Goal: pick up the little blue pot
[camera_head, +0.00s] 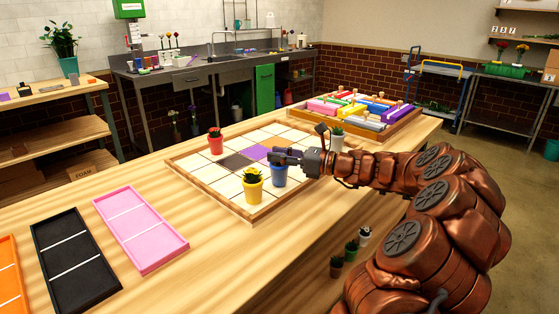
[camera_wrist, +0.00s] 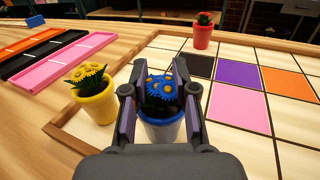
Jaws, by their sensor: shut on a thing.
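The little blue pot (camera_head: 279,176) stands on the wood-framed tile board (camera_head: 250,211), near the board's front edge. In the wrist view the blue pot (camera_wrist: 163,131) holds a blue flower head with yellow-orange dots, partly hidden by the fingers. My gripper (camera_head: 278,158) reaches in from the right, and its two fingers are shut on the pot's upper part, one on each side. In the wrist view my gripper (camera_wrist: 160,88) frames the plant between its fingers. I cannot tell whether the pot's base touches the tile.
A yellow pot (camera_head: 253,190) stands close to the left of the blue pot. A crate of coloured blocks (camera_head: 402,128) stands behind. Pink (camera_head: 140,228) and black (camera_head: 72,258) trays lie left.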

